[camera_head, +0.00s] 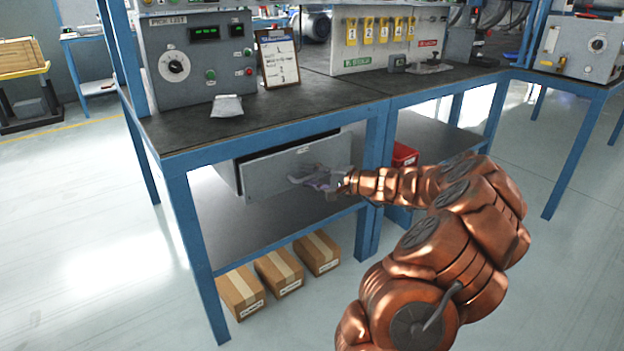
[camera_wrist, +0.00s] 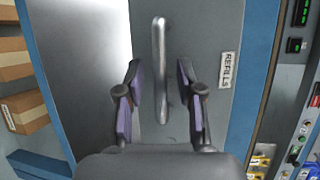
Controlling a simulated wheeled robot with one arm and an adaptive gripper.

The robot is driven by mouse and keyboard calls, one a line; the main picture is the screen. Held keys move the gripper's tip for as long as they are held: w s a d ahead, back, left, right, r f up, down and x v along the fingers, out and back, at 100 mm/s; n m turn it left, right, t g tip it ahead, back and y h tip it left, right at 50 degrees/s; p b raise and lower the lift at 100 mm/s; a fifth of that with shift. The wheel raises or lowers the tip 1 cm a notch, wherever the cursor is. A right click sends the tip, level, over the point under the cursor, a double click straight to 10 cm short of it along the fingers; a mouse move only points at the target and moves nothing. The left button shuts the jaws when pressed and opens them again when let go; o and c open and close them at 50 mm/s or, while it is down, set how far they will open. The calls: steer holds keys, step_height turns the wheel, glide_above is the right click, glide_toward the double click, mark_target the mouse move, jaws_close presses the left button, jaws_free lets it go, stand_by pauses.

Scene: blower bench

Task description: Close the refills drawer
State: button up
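The refills drawer (camera_head: 292,168) is a grey drawer under the bench top. Its front stands out from its housing, with a dark opening showing above and behind it. In the wrist view the drawer front (camera_wrist: 205,25) carries a REFILLS label (camera_wrist: 227,70) and a grey bar handle (camera_wrist: 160,65). My gripper (camera_head: 322,178) is in front of the drawer front, at the handle. In the wrist view my gripper (camera_wrist: 159,85) is open, with one purple-padded finger on each side of the handle and gaps between. Whether the fingertips touch the front, I cannot tell.
The blue bench frame has a leg (camera_head: 378,150) just right of the drawer. A red bin (camera_head: 404,154) sits on the shelf beyond it. Several cardboard boxes (camera_head: 279,271) stand below the lower shelf (camera_head: 235,235). A clipboard (camera_head: 278,58) stands on the bench top.

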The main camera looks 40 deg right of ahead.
jaws_close()
stand_by(0.3)
stand_by(0.4)
